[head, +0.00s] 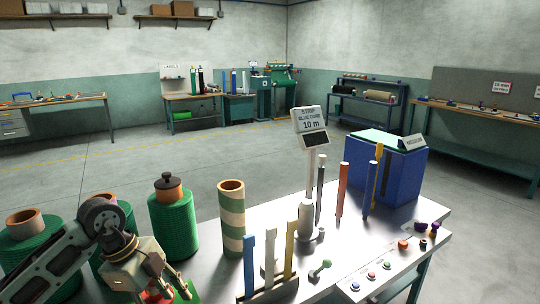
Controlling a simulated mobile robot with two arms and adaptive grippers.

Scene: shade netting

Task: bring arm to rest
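My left arm comes in from the lower left. My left gripper (165,292) hangs low at the front left of the workbench (345,240), pointing down. Its fingertips are cut off by the bottom edge, and a small red part and a green patch show beside it. I cannot tell whether it is open or holds anything. My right gripper is not in view.
The bench bears a sign (310,122), upright coloured bars, a blue box (385,172) and small knobs. Open floor (190,155) lies beyond.

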